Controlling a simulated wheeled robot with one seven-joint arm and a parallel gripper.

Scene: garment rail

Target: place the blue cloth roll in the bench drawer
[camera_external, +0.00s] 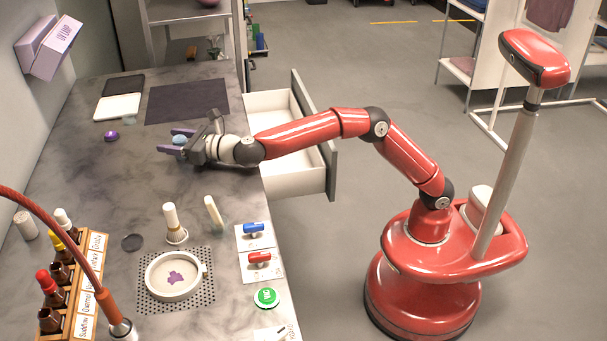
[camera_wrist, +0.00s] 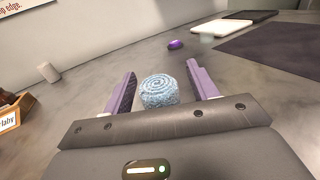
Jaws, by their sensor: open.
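The blue cloth roll (camera_wrist: 160,91) is a light blue spiral roll lying on the grey bench top. It also shows as a small blue patch in the external view (camera_external: 179,140). My gripper (camera_external: 176,141) is open and low over the bench. In the wrist view its two purple fingers (camera_wrist: 160,88) stand on either side of the roll, with a gap on each side. The bench drawer (camera_external: 287,143) is pulled out from the bench's right side. Its white inside shows partly; my forearm crosses over it and hides some of it.
A dark mat (camera_external: 187,101) and a white pad (camera_external: 118,106) lie beyond my gripper. A purple rounded object (camera_external: 111,136) sits to its left. A white dish (camera_external: 173,275), a bottle rack (camera_external: 75,285) and a curved red hose (camera_external: 75,235) stand at the near end.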

